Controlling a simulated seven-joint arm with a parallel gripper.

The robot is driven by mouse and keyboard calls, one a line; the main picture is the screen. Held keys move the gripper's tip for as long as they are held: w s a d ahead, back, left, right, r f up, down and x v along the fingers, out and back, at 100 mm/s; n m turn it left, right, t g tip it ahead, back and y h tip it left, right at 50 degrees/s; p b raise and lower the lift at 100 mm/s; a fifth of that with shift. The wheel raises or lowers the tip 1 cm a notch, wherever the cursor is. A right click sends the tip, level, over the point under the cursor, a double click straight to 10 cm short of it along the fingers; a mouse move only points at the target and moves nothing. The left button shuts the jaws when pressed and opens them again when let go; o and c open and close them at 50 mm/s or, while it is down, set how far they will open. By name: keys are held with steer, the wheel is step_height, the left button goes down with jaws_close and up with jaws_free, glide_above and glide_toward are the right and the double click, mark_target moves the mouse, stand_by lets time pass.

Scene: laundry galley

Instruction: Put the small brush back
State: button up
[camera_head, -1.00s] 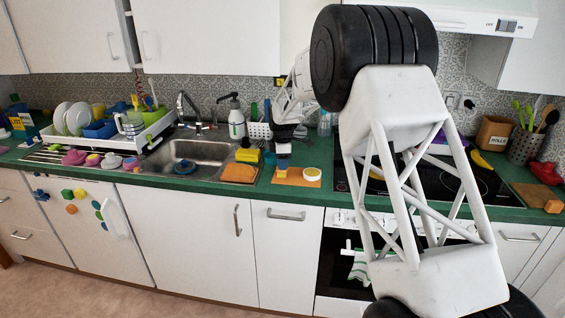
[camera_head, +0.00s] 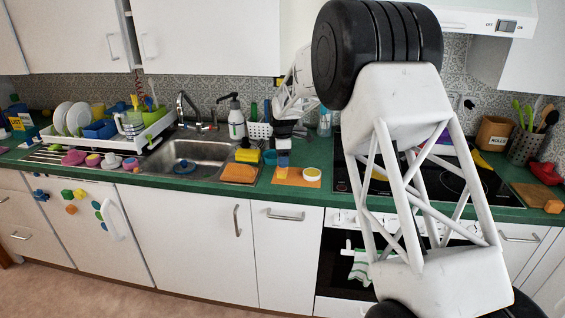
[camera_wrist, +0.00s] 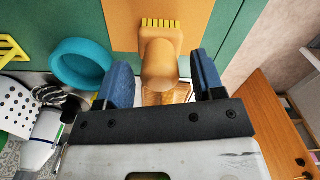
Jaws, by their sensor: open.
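The small brush (camera_wrist: 161,58), wooden with a rounded knob and yellow bristles, is at the orange mat (camera_wrist: 122,12) in the wrist view. My gripper (camera_wrist: 164,82) is open, with one blue finger on each side of the brush's handle. The fingers look apart from it, with a gap on both sides. The handle's lower part is hidden by the gripper body.
A teal round container (camera_wrist: 82,64) stands close to the left finger. A white perforated caddy (camera_head: 259,131) and a soap bottle (camera_head: 236,121) stand behind. The sink (camera_head: 190,158) is left, the hob (camera_head: 455,178) right.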

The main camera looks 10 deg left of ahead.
step_height(320, 180, up, 10)
steer(key=shift+r, duration=0.1)
stand_by(0.4)
stand_by(0.7)
steer(key=s+d+r+m+t, duration=0.1)
steer(key=s+d+r+m, duration=0.5)
steer(key=s+d, duration=0.7)
steer(key=s+d+r+m, duration=0.4)
steer(key=s+d+r, duration=0.3)
steer(key=s+d, duration=0.5)
steer(key=s+d+f+m, duration=0.2)
steer(key=s+d+m, duration=0.1)
steer(key=s, duration=0.8)
steer(key=s+d+f+m+t, duration=0.1)
steer(key=s+d+f+m, duration=0.2)
steer(key=s, duration=0.9)
steer(key=s+d+f+m, duration=0.2)
steer(key=s+m, duration=0.3)
steer(key=s, duration=0.7)
steer(key=shift+s+d+f+t, duration=0.3)
steer(key=shift+d+f, duration=0.1)
steer(key=shift+d, duration=0.45)
